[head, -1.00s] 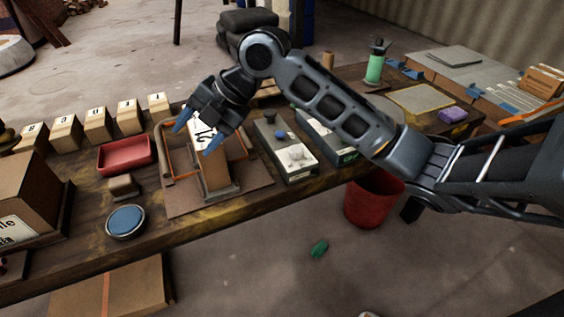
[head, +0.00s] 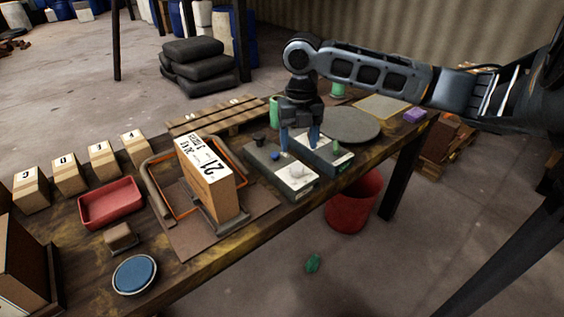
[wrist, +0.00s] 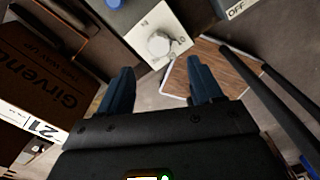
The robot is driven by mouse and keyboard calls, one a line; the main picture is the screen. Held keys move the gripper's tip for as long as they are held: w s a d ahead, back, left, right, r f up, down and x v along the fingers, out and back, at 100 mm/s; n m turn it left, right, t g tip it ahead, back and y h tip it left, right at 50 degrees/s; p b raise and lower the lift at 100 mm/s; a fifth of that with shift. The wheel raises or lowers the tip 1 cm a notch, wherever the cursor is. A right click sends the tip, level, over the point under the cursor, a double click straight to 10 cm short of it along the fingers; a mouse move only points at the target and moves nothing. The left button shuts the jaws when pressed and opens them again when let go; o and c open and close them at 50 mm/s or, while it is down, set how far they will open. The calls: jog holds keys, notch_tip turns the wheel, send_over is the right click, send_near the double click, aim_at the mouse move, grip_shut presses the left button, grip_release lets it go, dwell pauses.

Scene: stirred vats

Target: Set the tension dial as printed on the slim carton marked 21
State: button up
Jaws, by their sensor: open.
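The slim carton (head: 221,196) stands upright on a brown board, its white top printed 21 with smaller lines I cannot read surely. It also shows at the left of the wrist view (wrist: 45,75). A grey control box (head: 268,172) stands right of it, with a pale round dial (head: 297,170) on a white plate and a blue knob (head: 275,156). The pale dial also shows ahead of the fingers in the wrist view (wrist: 159,45). My gripper (head: 299,140) points down above the boxes, open and empty, apart from the dial. Which knob is the tension dial is not readable.
An orange frame (head: 160,203) surrounds part of the carton. A red tray (head: 110,207), a blue round pad (head: 134,273) and numbered blocks (head: 70,177) lie left. A red bin (head: 352,208) stands below.

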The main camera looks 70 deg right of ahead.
aim_at(297, 167)
notch_tip(297, 167, down, 7)
jog(key=shift+f, duration=0.2)
jog(key=shift+c, duration=0.3)
jog(key=c, duration=1)
